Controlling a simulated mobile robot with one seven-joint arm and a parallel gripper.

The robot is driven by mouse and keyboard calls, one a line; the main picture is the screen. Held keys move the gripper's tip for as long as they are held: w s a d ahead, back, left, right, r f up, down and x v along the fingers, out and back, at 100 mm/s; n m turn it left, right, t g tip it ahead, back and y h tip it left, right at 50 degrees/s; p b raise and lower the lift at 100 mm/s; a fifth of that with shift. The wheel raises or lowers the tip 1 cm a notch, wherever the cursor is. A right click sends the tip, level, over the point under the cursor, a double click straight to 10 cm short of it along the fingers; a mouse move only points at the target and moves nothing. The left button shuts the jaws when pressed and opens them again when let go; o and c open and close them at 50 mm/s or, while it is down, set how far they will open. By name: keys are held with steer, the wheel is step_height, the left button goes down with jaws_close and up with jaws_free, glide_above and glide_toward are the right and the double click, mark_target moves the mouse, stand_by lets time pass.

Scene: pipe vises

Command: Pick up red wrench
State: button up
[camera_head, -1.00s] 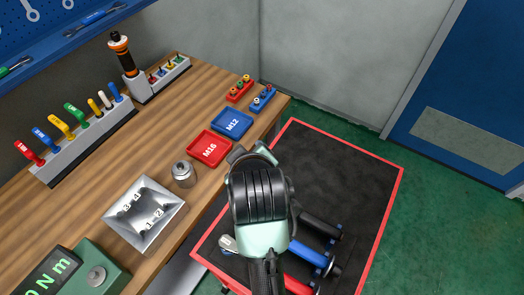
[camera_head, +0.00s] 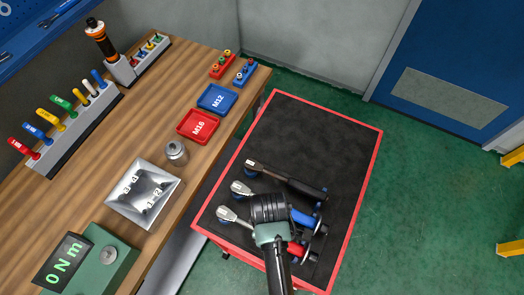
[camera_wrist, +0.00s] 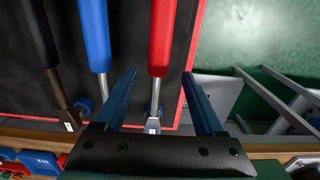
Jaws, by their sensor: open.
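The red wrench (camera_head: 296,249) lies on the black top of the red-edged cart. Its silver head (camera_head: 228,215) points left; my arm hides its middle in the head view. In the wrist view its red handle (camera_wrist: 163,38) runs into a silver shaft. My gripper (camera_wrist: 159,75) is open, its two blue fingers on either side of the shaft in the picture, with nothing held. I cannot tell how far above the wrench they are. A wrench with a blue handle (camera_wrist: 94,34) lies to the left of it, and one with a black handle (camera_wrist: 40,32) further left.
The cart top (camera_head: 325,135) is clear toward the back. The wooden workbench (camera_head: 150,115) beside it holds a red M16 tray (camera_head: 198,126), a blue M12 tray (camera_head: 217,99), a metal dish (camera_head: 143,193) and a torque display (camera_head: 88,258). Green floor lies to the right.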

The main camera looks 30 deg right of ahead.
steer(key=shift+d+f+p, duration=0.15)
steer(key=shift+f+p, duration=0.25)
steer(key=shift+f, duration=2.05)
steer(key=shift+c, duration=0.3)
jaws_close()
steer(key=shift+w, duration=0.1)
